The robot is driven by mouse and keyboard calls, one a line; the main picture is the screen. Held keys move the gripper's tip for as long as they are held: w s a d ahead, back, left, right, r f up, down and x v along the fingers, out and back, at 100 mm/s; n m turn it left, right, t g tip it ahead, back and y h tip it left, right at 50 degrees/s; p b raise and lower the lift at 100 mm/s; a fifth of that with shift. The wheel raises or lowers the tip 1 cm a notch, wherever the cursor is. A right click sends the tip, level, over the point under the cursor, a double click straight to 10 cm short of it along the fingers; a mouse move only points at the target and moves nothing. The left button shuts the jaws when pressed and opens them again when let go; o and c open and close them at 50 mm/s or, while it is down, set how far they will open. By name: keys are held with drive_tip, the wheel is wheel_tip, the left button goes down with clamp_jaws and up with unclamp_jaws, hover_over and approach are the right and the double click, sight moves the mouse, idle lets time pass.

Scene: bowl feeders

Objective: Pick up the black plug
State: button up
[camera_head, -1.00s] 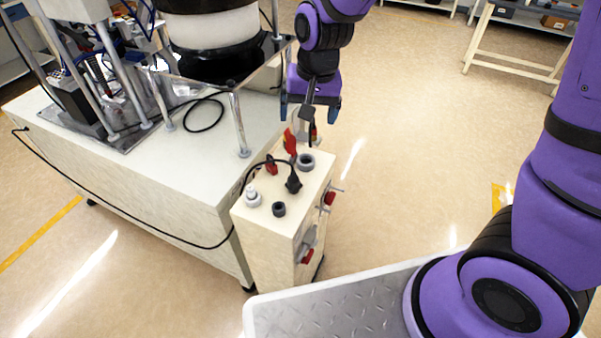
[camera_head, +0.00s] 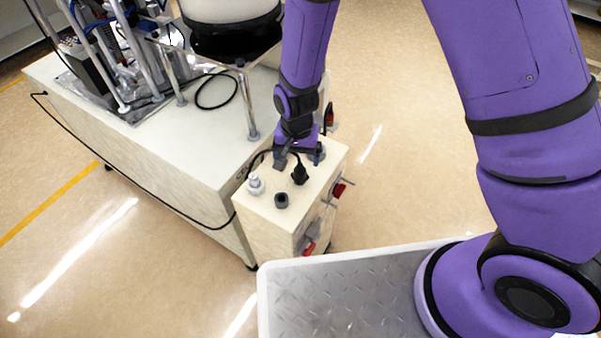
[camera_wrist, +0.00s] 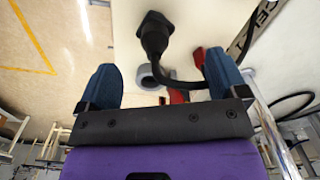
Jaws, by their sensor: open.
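The black plug (camera_head: 300,174) stands on the pale top of a small box-shaped cabinet (camera_head: 262,212), with its black cable curving away to the left. In the wrist view the plug (camera_wrist: 155,36) is near the top centre, and its cable bends to the right. My gripper (camera_head: 301,157) is just behind the plug in the head view, low over the cabinet top. In the wrist view my gripper (camera_wrist: 161,80) is open, its blue fingers wide apart. The plug shows beyond the fingertips, with nothing held. Whether the plug is seated in a socket is unclear.
A white-capped fitting (camera_head: 256,185) and a dark round socket (camera_head: 281,201) are on the same top. A grey ring (camera_wrist: 150,77) and red parts (camera_wrist: 199,58) lie near the plug. The large machine bench (camera_head: 185,150) borders the left. Open floor (camera_head: 400,190) lies to the right.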

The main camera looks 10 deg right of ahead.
sight(300, 171)
drive_tip(key=shift+d+f, duration=0.15)
drive_tip(key=shift+f, duration=1.6)
drive_tip(key=shift+d+f, duration=0.15)
drive_tip(key=shift+f, duration=1.55)
drive_tip(key=c, duration=1.2)
drive_tip(key=shift+r, duration=0.1)
